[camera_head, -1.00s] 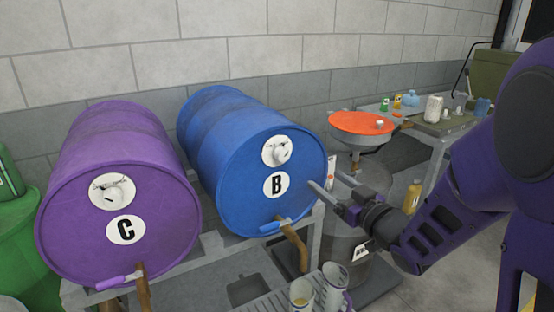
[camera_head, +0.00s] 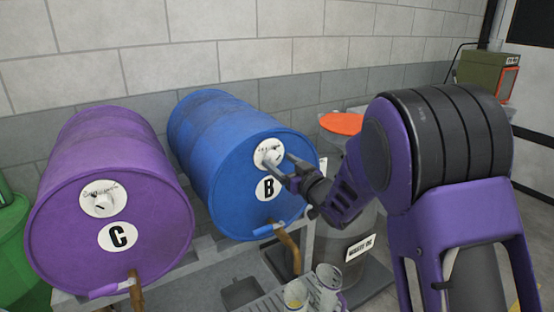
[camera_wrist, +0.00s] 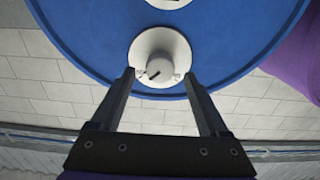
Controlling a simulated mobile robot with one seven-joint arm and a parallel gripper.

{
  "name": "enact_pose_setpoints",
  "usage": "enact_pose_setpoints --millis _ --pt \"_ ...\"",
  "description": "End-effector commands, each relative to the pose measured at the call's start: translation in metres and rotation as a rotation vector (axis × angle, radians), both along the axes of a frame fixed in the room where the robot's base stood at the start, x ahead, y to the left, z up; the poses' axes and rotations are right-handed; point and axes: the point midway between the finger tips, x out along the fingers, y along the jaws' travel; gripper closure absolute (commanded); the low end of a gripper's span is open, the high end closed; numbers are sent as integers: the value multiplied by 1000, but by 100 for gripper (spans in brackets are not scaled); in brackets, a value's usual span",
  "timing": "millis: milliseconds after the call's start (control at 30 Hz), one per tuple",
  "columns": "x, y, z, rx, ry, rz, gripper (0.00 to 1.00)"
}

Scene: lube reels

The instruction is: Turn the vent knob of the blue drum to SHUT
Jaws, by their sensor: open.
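The blue drum (camera_head: 235,150) lies on its side on a rack, its face marked B. Its white vent knob (camera_wrist: 158,68) sits on a round white dial plate (camera_wrist: 178,45) near the top of the face. A dark mark shows on the knob; the dial's wording is too small to read. My gripper (camera_wrist: 159,77) is open, its two fingers on either side of the knob's near edge in the wrist view. In the head view my gripper (camera_head: 283,172) is close to the dial and partly covers it. I cannot tell whether the fingers touch the knob.
A purple drum (camera_head: 75,220) marked C lies to the left with its own dial. Below the blue drum is a tap with a blue handle (camera_head: 268,229). Jugs (camera_head: 326,280) stand on a grating in front. A waste drum with an orange funnel (camera_head: 342,123) stands to the right.

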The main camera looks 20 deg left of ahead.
Motion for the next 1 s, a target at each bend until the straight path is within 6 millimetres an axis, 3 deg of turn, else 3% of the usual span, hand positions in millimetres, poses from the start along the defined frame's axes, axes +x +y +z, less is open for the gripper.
enact_pose_setpoints --millis 200,533,900,967,1000 --pt "13 15 0 -1 -1 0 22" --pt "15 17 0 -1 1 0 24" --pt "15 17 0 -1 -1 0 90" --pt "15 17 0 -1 -1 0 100" --pt "15 17 0 -1 -1 0 100"
